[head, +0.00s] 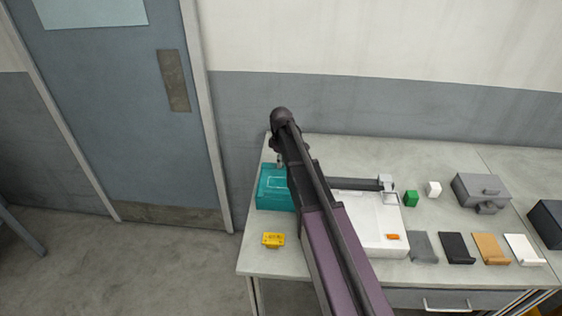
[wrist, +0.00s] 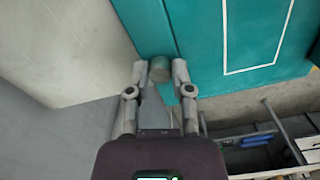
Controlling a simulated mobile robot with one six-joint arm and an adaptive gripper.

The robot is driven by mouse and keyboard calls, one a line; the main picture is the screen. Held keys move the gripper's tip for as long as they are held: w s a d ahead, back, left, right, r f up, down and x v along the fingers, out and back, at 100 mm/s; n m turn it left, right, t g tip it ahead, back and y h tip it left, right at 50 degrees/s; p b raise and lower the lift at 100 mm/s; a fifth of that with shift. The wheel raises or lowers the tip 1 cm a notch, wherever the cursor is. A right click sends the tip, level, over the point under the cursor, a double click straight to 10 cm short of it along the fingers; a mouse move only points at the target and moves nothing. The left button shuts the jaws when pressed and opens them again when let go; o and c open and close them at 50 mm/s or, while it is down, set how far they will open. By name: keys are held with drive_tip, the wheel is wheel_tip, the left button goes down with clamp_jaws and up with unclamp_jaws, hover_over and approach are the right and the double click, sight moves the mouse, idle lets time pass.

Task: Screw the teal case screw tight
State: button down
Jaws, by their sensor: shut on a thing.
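The teal case (head: 273,200) lies at the left end of the bench in the head view, with my arm across its right side. It also fills the top of the wrist view (wrist: 205,30), with a white outline on its face. My gripper (wrist: 160,68) is at the case's edge, shut on the case screw (wrist: 160,70), a small greyish round head between the fingertips. How deep the screw sits cannot be seen. In the head view my gripper (head: 279,162) is small and partly hidden by my arm.
A yellow block (head: 273,240) lies in front of the case. A wall stands behind the bench (head: 330,150).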

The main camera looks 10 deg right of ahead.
drive_tip(key=m, duration=0.5)
drive_tip(key=shift+s+m, duration=0.1)
drive_tip(key=shift+m, duration=0.2)
drive_tip(key=m, duration=1.3)
drive_tip(key=shift+m, duration=0.3)
drive_tip(key=m, duration=1.2)
drive_tip(key=shift+m, duration=0.3)
drive_tip(key=m, duration=0.4)
